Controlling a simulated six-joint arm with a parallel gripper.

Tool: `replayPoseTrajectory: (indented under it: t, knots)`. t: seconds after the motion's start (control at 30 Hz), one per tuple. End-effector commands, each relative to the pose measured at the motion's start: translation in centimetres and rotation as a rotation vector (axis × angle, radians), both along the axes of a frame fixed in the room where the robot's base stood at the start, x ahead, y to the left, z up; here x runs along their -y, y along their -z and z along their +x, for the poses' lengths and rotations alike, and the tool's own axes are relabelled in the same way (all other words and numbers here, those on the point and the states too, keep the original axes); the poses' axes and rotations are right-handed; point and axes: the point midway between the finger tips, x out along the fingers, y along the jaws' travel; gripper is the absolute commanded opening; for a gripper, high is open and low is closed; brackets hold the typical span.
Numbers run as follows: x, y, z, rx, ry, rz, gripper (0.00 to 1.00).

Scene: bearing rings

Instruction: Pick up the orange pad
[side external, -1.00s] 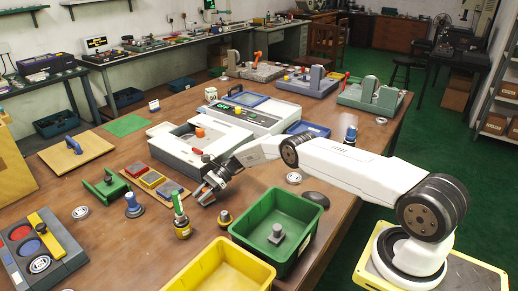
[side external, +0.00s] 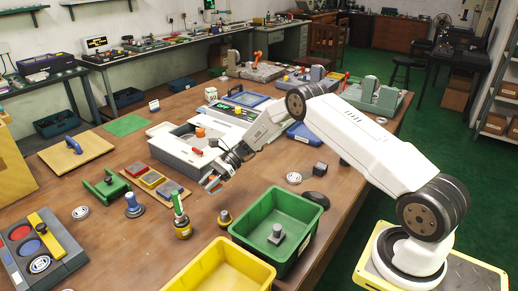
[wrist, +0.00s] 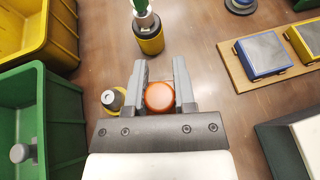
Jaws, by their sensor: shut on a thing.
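The orange pad (wrist: 159,97) is a round, smooth orange piece seen from above in the wrist view. It sits between the two grey fingers of my gripper (wrist: 159,72), which are shut on it. In the side view my gripper (side external: 212,184) is over the brown table, right of the small board with coloured blocks. The pad cannot be made out there. The fingers point down and to the left, and the pad seems to be off the table.
A green-topped bottle (wrist: 148,32) and a small yellow-based piece (wrist: 113,99) stand near the gripper. A green bin (side external: 312,226) holds a grey part; a yellow bin (side external: 186,284) is nearby. A board with blocks (side external: 176,199) and a grey machine (side external: 168,153) stand close.

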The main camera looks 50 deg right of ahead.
Motion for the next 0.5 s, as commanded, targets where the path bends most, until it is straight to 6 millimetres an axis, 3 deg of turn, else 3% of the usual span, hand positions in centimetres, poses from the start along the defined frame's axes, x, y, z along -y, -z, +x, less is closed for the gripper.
replayPoseTrajectory:
  t: [0.5]
  knots:
    - [-0.2,-3.0,-5.8,-0.001,0.001,0.0,0.0]
